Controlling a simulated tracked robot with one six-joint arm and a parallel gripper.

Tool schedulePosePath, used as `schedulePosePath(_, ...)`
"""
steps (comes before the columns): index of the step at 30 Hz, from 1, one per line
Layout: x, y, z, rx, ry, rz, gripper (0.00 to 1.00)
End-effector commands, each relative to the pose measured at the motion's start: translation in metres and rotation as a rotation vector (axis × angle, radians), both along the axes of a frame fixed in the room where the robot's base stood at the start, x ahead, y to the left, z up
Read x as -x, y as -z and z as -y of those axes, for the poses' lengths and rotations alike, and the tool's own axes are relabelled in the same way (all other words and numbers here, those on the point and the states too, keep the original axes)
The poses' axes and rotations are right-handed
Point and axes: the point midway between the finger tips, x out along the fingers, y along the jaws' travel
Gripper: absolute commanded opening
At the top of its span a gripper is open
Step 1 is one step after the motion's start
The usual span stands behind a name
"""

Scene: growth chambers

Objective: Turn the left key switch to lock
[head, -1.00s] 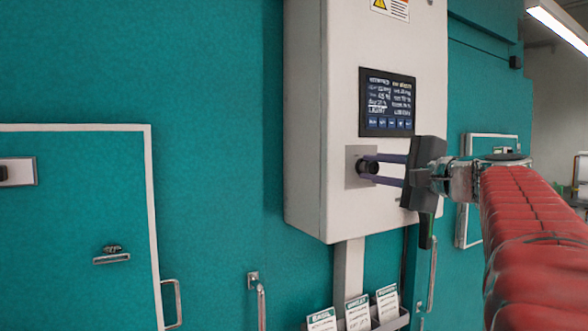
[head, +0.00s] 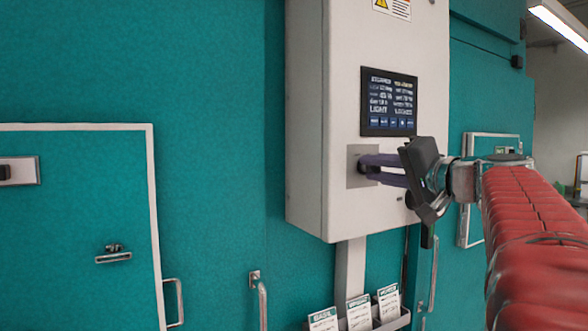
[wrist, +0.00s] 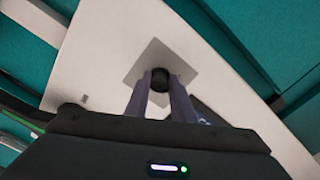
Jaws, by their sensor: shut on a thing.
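The key switch is a round black knob (wrist: 160,77) on a square grey metal plate (head: 356,153) on the front of the white control box (head: 308,130), below its screen. My gripper (head: 374,168) reaches it from the right, with its two purple-grey fingers on either side of the knob, shut on it. In the wrist view, the fingers touch the knob's sides and the plate appears tilted like a diamond. The gripper body is rolled relative to the box in the head view. The fingers hide most of the knob there, and its pointer or markings cannot be made out.
The screen (head: 389,102) is lit, with a larger bottom line seeming to read "LIGHT LOCKED". Label cards (head: 358,310) stand in a holder below the box. Door handles (head: 262,300) stick out from the teal wall. A framed door (head: 75,220) is at left.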

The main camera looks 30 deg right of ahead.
Motion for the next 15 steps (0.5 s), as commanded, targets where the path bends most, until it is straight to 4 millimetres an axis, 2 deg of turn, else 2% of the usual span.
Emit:
schedulePosePath(1,-0.0010,0.0061,0.0004,0.003,-0.004,-0.010,0.00)
schedulePosePath(13,-0.0010,0.0064,0.0013,0.012,-0.002,-0.010,0.00)
schedulePosePath(14,-0.0010,0.0065,0.0013,0.012,-0.002,-0.010,0.23)
schedulePosePath(15,-0.0009,0.0064,0.0013,0.012,-0.002,-0.010,0.25)
